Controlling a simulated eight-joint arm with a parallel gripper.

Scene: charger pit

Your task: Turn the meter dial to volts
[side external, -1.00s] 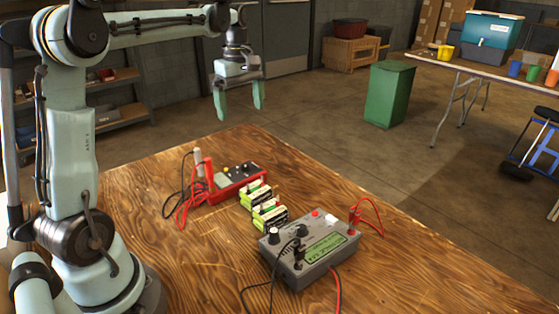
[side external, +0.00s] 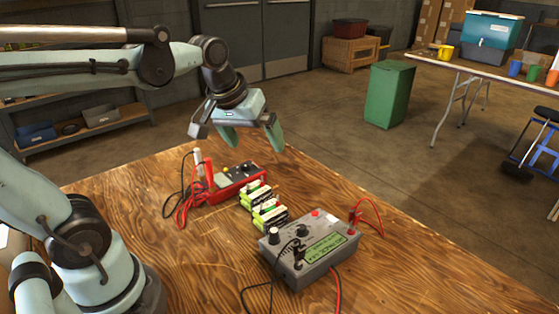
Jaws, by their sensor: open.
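A red-cased device with a dark face (side external: 238,182), which looks like the meter, lies toward the far side of the wooden table. Small knobs show on its face, one of them yellow; its dial markings are too small to read. Red and black leads run from its left end. My gripper (side external: 252,143) is open and empty, pointing down above and just behind this device, apart from it. A grey box with a green display and knobs (side external: 312,255) stands nearer the camera; its display text is not readable.
Green-and-black battery packs (side external: 262,204) stand between the two devices. Red and black cables (side external: 336,290) trail from the grey box. The wooden table (side external: 420,275) is bare at the right. A green bin (side external: 389,94) stands on the floor beyond.

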